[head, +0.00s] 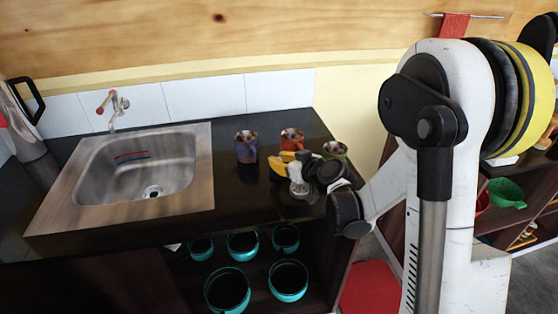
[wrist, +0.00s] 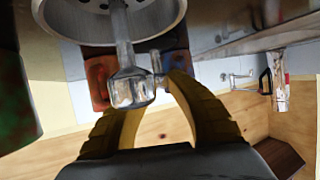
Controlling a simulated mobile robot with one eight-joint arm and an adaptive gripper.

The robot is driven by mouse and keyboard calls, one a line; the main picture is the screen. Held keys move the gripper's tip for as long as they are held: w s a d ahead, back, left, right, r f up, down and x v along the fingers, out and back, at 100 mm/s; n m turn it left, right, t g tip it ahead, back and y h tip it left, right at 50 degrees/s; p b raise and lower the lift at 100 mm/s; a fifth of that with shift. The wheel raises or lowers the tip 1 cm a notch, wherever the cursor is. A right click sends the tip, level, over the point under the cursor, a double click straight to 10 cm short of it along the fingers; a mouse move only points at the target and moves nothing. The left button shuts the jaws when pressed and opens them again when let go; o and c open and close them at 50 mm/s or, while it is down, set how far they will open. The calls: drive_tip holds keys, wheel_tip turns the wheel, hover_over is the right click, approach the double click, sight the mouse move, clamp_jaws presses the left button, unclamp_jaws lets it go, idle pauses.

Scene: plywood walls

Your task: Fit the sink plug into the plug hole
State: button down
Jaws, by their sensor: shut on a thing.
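My gripper (head: 292,168) is over the dark counter, to the right of the sink. In the wrist view its yellow fingers (wrist: 152,92) are shut on the knob of the metal sink plug (wrist: 126,72). The plug's stem and wide round disc extend away from the fingers. In the head view the plug (head: 298,186) shows as a pale, shiny shape beside the gripper. The steel sink (head: 52,208) is set in the counter at the left. Its plug hole (head: 152,192) shows as a dark round opening in the basin floor, apart from the plug.
A blue-orange cup (head: 246,147), an orange cup (head: 291,138) and a greenish cup (head: 335,149) stand on the counter near my gripper. Several teal pots (head: 228,290) are below. Counter between sink and cups is clear.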

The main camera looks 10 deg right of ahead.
drive_tip(key=c, duration=1.4)
unclamp_jaws()
drive_tip(key=shift+r, duration=0.1)
